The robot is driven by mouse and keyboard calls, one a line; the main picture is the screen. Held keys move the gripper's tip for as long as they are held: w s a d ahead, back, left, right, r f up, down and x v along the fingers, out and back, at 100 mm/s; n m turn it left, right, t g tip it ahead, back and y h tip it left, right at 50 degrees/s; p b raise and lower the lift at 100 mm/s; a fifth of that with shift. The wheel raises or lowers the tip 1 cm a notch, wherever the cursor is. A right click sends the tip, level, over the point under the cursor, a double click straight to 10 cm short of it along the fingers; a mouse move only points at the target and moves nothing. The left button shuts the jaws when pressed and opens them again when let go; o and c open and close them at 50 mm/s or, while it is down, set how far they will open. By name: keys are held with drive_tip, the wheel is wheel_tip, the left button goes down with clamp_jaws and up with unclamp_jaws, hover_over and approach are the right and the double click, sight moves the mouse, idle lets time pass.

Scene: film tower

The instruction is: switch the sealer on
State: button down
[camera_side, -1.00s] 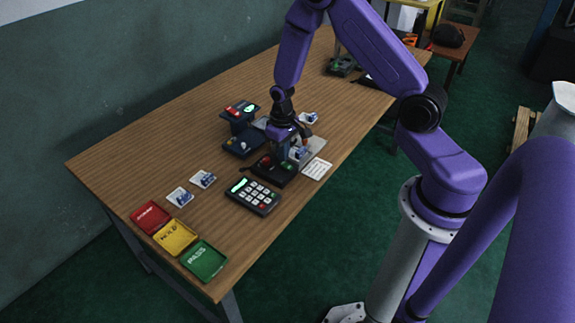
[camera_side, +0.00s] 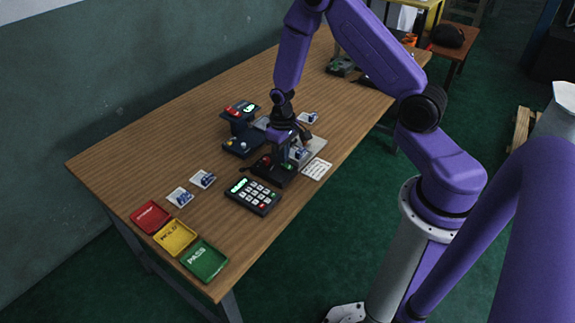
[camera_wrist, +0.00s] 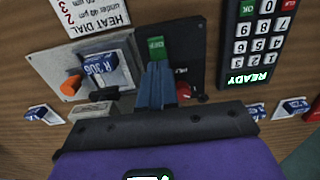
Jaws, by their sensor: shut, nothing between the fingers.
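The sealer is a black box with a metal plate; its dark base (camera_side: 263,174) shows in the side view and its dark panel (camera_wrist: 198,45) in the wrist view. A green switch (camera_wrist: 155,46) with small lettering I cannot read surely sits on that panel. It also shows in the side view (camera_side: 289,168), partly covered. A red round part (camera_wrist: 184,92) sits beside it, partly behind my fingers. My gripper (camera_wrist: 156,68) is shut and empty, its fingertips right at the green switch's edge. I cannot tell whether they touch it.
A keypad (camera_side: 253,195) with a lit READY display (camera_wrist: 248,77) stands beside the sealer. A blue-and-white packet (camera_wrist: 98,64) lies on the metal plate near an orange knob (camera_wrist: 70,87). A heat-dial card (camera_wrist: 92,12) lies alongside. Red, yellow (camera_side: 175,237) and green trays stand at the near left.

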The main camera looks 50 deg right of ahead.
drive_tip(key=shift+f, duration=0.5)
idle(0.3)
drive_tip(key=shift+r, duration=3.5)
drive_tip(key=s+a+r+n, duration=0.6)
drive_tip(key=s+a+r, duration=0.4)
drive_tip(key=a+r, duration=0.1)
drive_tip(key=s+r+n, duration=0.3)
drive_tip(key=s, duration=0.5)
drive_tip(key=s+r+n, duration=0.3)
drive_tip(key=s, duration=0.6)
drive_tip(key=shift+a+n, duration=0.3)
drive_tip(key=shift+a, duration=0.1)
